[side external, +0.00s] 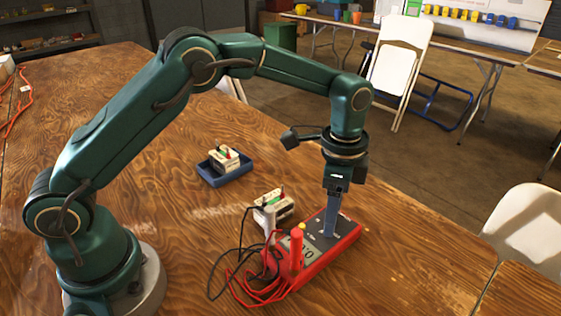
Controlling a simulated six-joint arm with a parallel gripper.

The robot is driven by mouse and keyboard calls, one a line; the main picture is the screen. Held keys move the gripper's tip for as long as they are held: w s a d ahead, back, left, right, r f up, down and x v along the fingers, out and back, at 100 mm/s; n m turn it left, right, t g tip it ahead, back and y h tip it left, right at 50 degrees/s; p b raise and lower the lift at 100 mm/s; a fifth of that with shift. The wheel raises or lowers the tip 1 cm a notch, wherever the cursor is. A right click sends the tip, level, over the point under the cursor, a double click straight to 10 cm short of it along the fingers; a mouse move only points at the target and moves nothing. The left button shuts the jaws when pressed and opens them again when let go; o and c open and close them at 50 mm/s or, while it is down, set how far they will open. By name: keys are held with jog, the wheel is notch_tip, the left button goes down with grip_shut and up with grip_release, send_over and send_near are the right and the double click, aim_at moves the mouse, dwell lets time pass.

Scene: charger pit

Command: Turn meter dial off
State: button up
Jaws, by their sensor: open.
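A red meter (345,246) with a dark face lies on the wooden table at centre right. Its grey display (300,256) shows digits too small to read surely. My gripper (331,229) points down over the meter's face, with its fingers at or just above the area beyond the display. The gripper is open. The meter dial is hidden behind the fingers, so its setting does not show. I cannot tell whether the fingers touch the dial.
A white block (275,206) stands behind the meter. A blue tray (224,172) holds another white block. The table's right front is clear.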

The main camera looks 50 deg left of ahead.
grip_shut()
jog(key=shift+n, duration=0.4)
jog(key=n, duration=0.5)
jog(key=shift+n, duration=0.3)
jog(key=n, duration=0.5)
jog(key=shift+n, duration=0.3)
grip_release()
